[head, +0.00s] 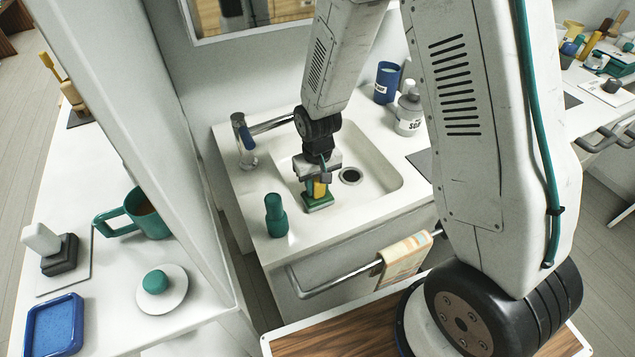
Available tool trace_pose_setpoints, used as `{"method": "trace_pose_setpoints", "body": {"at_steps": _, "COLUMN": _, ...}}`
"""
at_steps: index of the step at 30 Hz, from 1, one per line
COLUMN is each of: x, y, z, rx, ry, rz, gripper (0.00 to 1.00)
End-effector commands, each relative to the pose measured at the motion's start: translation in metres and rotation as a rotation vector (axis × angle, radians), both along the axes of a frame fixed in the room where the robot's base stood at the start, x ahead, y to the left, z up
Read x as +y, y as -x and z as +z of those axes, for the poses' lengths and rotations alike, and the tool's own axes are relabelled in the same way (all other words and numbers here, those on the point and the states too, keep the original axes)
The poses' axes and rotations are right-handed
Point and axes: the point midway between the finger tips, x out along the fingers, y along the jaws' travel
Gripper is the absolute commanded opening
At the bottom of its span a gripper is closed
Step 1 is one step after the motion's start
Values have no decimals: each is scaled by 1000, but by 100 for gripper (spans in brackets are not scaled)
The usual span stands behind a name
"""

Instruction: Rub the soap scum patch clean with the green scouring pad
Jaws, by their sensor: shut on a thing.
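My gripper (318,186) reaches down into the white sink basin (375,168). It is shut on the green scouring pad (318,203), which shows as a green block with a yellow part between the fingers. The pad is low in the basin, at its front left, left of the dark drain (351,176). I cannot tell whether it touches the basin floor. I cannot make out the soap scum patch; the pad and gripper may hide it.
A chrome tap (250,140) stands at the sink's left. A green bottle (275,215) stands on the front left rim. A grey soap bottle (409,112) and a blue cup (386,82) stand behind right. A striped towel (405,258) hangs on the front rail.

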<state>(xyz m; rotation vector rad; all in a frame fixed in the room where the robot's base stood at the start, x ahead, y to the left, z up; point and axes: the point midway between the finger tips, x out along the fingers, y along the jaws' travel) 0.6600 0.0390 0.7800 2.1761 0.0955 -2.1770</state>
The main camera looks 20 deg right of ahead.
Motion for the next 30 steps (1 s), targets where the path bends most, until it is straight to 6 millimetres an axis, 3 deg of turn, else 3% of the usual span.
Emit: {"method": "trace_pose_setpoints", "body": {"at_steps": 30, "x": 8, "y": 1, "z": -4, "rx": 0, "ry": 0, "rz": 0, "gripper": 0}}
